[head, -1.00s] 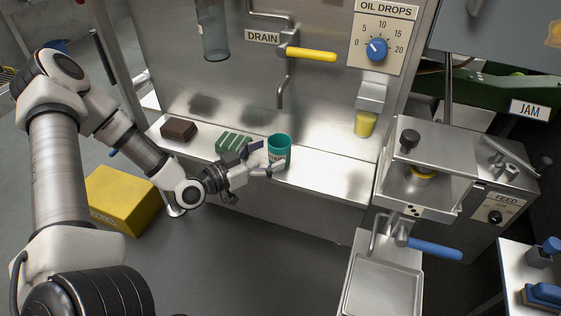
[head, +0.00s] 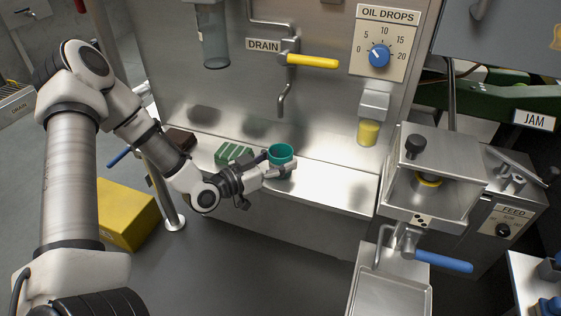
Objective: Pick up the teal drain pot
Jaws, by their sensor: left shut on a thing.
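The teal drain pot (head: 281,152) stands upright on the steel ledge below the drain spout, its open rim facing up. My left gripper (head: 279,166) reaches in from the left and is shut on the pot, with fingers around its body. The fingers hide most of the pot's lower side, so I cannot see clearly whether its base touches the ledge. My right gripper is not in view.
A green striped block (head: 233,153) and a dark brown block (head: 180,140) lie on the ledge left of the pot. The drain spout (head: 281,100) and yellow drain handle (head: 313,62) are above. The ledge (head: 335,187) is clear to the right.

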